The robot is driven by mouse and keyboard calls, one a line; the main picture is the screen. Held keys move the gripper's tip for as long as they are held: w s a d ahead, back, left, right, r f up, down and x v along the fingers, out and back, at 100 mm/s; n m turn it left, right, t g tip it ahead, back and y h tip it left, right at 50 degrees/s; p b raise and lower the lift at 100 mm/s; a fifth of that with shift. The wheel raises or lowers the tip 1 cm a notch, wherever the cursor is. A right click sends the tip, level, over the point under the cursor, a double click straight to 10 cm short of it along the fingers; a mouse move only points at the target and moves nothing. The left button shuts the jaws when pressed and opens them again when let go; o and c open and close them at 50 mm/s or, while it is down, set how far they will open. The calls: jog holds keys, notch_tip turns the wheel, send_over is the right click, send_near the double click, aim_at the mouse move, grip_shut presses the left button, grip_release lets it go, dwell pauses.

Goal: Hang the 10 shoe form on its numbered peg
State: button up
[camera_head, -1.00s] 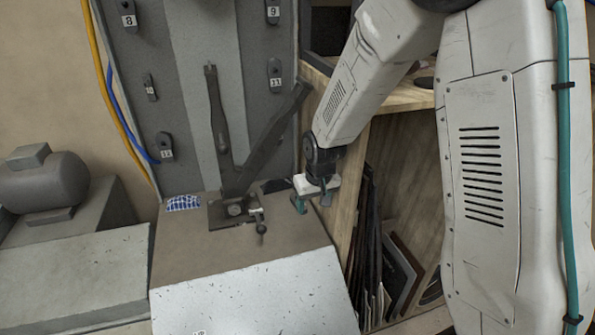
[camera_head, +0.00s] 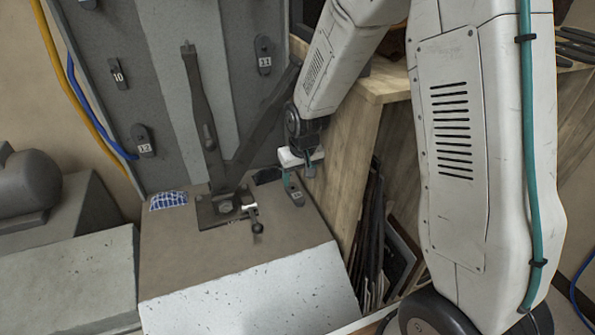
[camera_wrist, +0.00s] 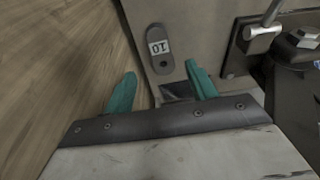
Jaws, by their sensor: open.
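The 10 shoe form (camera_wrist: 158,50), a small dark grey oval with a hole and a white number label, lies flat on the brown bench top. In the head view it (camera_head: 297,195) shows near the bench's right edge, just below my gripper (camera_head: 300,177). In the wrist view my gripper (camera_wrist: 160,84) is open and empty, its teal fingers spread on either side of the line to the form, which sits beyond the tips. The numbered 10 peg (camera_head: 117,75) is on the grey board at upper left, with no form visible on it.
Forms 11 (camera_head: 264,57) and 12 (camera_head: 143,140) hang on the board. A wooden shelf (camera_head: 365,110) rises close on the right.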

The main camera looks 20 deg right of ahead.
aim_at(296, 193)
jog(key=shift+w+f, duration=0.25)
jog(key=shift+f, duration=1.05)
jog(key=shift+w+f, duration=0.3)
jog(key=shift+f, duration=1)
jog(key=shift+w+f, duration=0.25)
jog(key=shift+f, duration=1.05)
grip_shut()
jog(key=shift+r, duration=0.1)
jog(key=shift+r, duration=1.95)
jog(key=s+r, duration=0.5)
jog(key=r, duration=0.1)
